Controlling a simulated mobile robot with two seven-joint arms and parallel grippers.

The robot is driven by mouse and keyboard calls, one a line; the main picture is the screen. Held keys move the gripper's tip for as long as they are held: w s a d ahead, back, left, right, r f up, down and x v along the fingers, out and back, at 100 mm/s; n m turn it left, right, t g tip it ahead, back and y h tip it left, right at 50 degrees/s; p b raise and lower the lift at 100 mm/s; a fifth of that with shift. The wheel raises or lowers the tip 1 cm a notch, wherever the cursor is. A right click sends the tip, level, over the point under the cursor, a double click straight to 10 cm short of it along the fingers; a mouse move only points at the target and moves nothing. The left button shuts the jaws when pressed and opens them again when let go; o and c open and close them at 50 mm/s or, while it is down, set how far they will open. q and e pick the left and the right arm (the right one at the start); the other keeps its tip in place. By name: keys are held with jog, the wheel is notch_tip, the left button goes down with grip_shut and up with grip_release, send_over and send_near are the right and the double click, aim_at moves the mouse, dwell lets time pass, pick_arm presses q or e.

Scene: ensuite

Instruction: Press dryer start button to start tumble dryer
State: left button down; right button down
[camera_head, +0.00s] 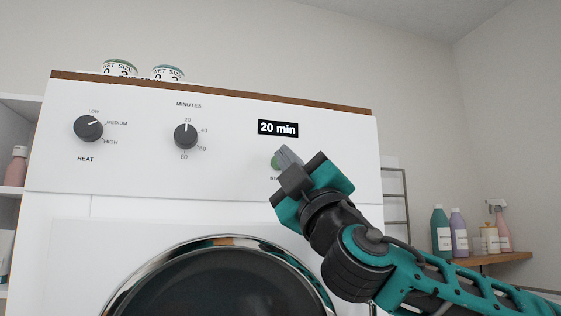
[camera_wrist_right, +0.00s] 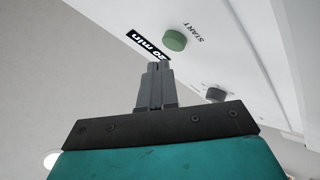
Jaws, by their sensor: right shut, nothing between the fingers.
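The white tumble dryer (camera_head: 140,180) faces me, with a dark round door (camera_head: 220,285) below its control panel. The green start button (camera_head: 276,162) is on the right of the panel, partly hidden behind my right gripper (camera_head: 285,154). In the right wrist view the green button (camera_wrist_right: 175,40) shows whole beside the word START, and my right gripper (camera_wrist_right: 155,68) is shut and empty. Its fingertips appear close to the panel near the button; I cannot tell whether they touch anything. The display (camera_head: 278,128) reads 20 min. My left gripper is not in view.
The heat knob (camera_head: 88,128) and minutes knob (camera_head: 186,137) are on the panel's left. Two tins (camera_head: 168,74) stand on top of the dryer. Several bottles (camera_head: 460,232) stand on a wooden shelf (camera_head: 497,258) at right. White shelving stands at left.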

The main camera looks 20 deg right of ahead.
dwell(0.5)
jog(key=shift+w, duration=0.45)
jog(key=shift+w+b, duration=0.4)
jog(key=shift+w, duration=0.05)
dwell(0.6)
jog(key=shift+s, duration=0.9)
